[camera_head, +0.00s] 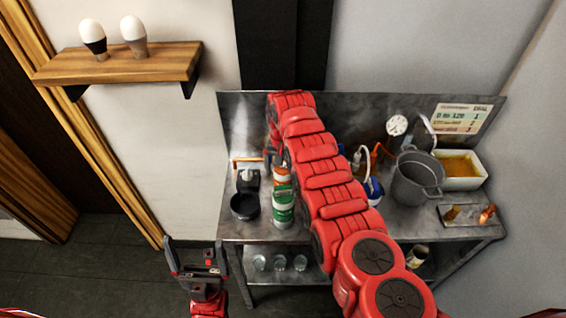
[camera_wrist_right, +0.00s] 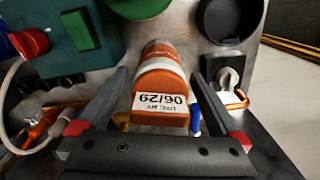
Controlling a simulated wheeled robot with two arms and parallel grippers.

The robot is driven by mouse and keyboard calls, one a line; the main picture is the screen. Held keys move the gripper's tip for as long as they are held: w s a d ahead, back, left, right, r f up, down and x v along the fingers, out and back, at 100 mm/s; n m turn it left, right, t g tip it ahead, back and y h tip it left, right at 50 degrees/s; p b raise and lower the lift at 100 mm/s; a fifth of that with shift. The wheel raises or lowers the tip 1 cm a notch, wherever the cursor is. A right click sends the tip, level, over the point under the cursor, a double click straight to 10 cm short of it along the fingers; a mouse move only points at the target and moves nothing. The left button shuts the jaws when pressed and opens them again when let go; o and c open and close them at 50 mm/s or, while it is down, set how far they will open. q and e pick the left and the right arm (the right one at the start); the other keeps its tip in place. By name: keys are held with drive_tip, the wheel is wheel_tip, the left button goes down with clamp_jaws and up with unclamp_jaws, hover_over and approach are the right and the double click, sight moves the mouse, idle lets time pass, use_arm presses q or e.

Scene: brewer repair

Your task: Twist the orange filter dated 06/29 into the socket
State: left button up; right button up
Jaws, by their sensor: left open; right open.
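The orange filter (camera_wrist_right: 160,80) has a white band and a white label reading 06/29, upside down in the right wrist view. It also shows in the head view (camera_head: 281,173), on the bench behind a green and white can. My right gripper (camera_wrist_right: 161,74) is open, with one finger on each side of the orange filter. Gaps show between the fingers and the filter. The right gripper is mostly hidden behind my red arm in the head view. My left gripper (camera_head: 196,258) is open and empty in front of the bench's left end. I cannot make out the socket.
A green can (camera_head: 283,208) and a black bowl (camera_head: 245,206) stand near the filter. A green box with a red knob (camera_wrist_right: 75,40) is beside it. A grey pot (camera_head: 417,180) and a white tray (camera_head: 478,178) stand at right. My right arm covers the bench's middle.

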drive_tip(key=shift+f, duration=0.1)
drive_tip(key=shift+w, duration=0.1)
drive_tip(key=shift+c, duration=1)
clamp_jaws()
drive_tip(key=shift+c, duration=1.7)
unclamp_jaws()
drive_tip(key=c, duration=0.7)
drive_tip(key=shift+r+p, duration=0.55)
drive_tip(key=shift+r, duration=2)
